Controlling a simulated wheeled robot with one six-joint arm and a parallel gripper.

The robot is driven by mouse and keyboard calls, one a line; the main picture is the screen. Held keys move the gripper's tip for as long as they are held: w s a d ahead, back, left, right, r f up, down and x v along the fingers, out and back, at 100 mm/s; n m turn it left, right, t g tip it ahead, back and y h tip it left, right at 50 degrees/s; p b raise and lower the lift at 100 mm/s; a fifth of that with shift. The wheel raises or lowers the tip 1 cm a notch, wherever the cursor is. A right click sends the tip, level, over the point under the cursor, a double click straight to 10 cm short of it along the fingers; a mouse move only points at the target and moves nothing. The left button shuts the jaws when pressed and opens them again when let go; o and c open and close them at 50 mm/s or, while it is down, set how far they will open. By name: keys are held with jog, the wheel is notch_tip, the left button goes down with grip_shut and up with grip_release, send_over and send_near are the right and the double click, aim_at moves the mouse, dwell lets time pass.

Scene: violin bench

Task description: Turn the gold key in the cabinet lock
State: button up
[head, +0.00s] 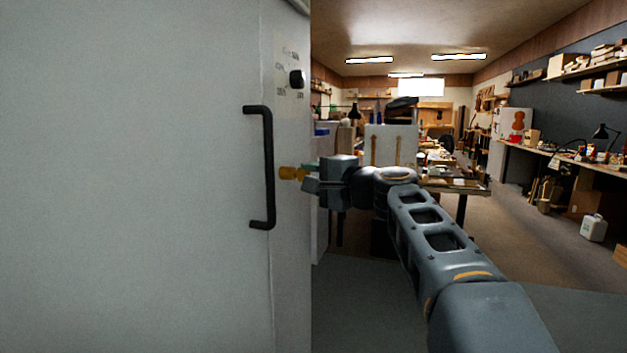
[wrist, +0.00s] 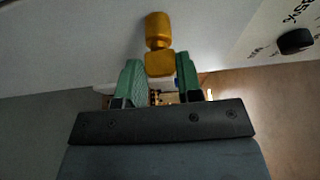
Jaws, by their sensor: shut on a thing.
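The gold key (head: 289,173) sticks out of the cabinet's (head: 130,180) pale grey face, just right of the black door handle. My gripper (head: 309,177) reaches in from the right and is shut on the key's outer end. In the wrist view the key (wrist: 158,30) runs up from between my two green fingertips (wrist: 159,68) to the pale cabinet surface. Its block-shaped end sits between the fingers. The lock opening itself cannot be made out, and I cannot tell how far the key is turned.
The black bar handle (head: 268,167) stands close left of the key. A black knob (head: 297,79) with printed marks is above; it also shows in the wrist view (wrist: 295,41).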

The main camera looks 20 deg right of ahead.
jog(key=shift+f, duration=0.1)
jog(key=o, duration=0.9)
